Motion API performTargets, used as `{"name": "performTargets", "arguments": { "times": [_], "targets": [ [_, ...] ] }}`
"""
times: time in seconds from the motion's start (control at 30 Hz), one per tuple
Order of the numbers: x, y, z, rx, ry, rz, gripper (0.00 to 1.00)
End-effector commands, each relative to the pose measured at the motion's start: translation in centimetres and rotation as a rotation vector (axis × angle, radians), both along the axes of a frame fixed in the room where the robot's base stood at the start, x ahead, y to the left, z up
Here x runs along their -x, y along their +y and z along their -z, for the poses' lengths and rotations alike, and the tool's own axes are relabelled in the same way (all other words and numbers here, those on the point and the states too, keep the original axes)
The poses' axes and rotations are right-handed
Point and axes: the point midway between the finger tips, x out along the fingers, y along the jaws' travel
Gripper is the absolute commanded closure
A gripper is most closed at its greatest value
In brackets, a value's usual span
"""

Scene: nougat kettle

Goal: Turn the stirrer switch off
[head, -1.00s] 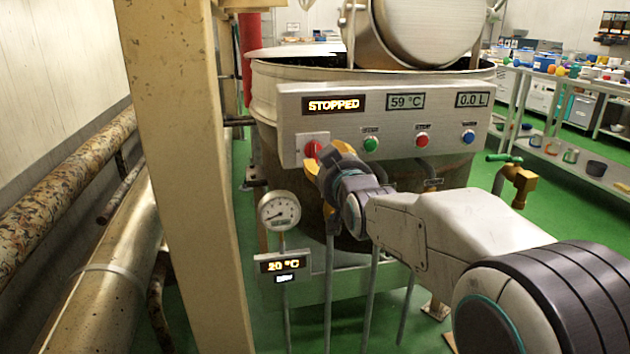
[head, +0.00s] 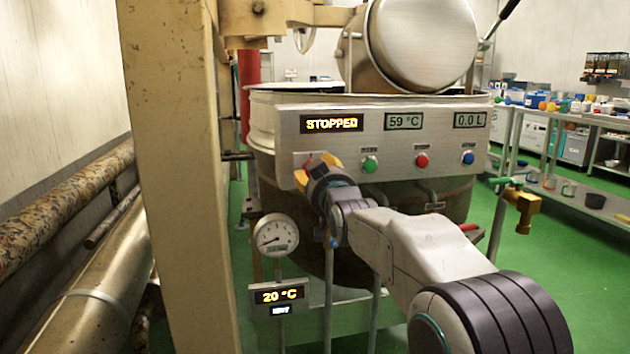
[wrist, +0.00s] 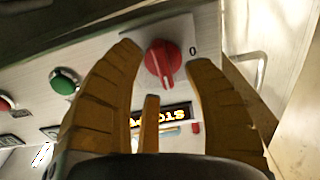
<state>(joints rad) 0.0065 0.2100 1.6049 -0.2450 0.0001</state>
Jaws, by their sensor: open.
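The stirrer switch is a red rotary knob (wrist: 163,63) on a pale plate, with a white pointer mark toward the bottom of the wrist view. A "0" label is printed to its right there. In the head view the red knob (head: 309,163) is mostly hidden by my fingers, at the lower left of the control panel (head: 400,145). My gripper (wrist: 163,58) is open, its yellow-brown fingers on either side of the knob; I cannot tell whether they touch it. My gripper also shows in the head view (head: 320,162). The panel display (head: 331,123) reads STOPPED.
Green (head: 370,165), red (head: 422,160) and blue (head: 468,157) buttons sit right of the switch. A dial gauge (head: 272,236) and a 20 °C display (head: 279,296) stand below. A beige post (head: 180,170) is close on the left. A brass tap (head: 523,205) is at right.

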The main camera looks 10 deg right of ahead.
Motion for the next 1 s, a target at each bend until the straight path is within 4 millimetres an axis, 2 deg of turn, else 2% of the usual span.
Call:
{"name": "performTargets", "arguments": {
  "times": [0.33,0.77,0.8,1.0],
  "targets": [
    [-2.3,0.0,0.0,0.000,0.001,0.000,0.54],
    [-2.6,0.0,0.0,0.000,0.001,0.000,0.54],
    [-2.6,0.0,0.0,0.000,0.001,0.000,0.51],
    [-2.6,0.0,0.0,0.000,0.001,0.000,0.69]
  ]
}}
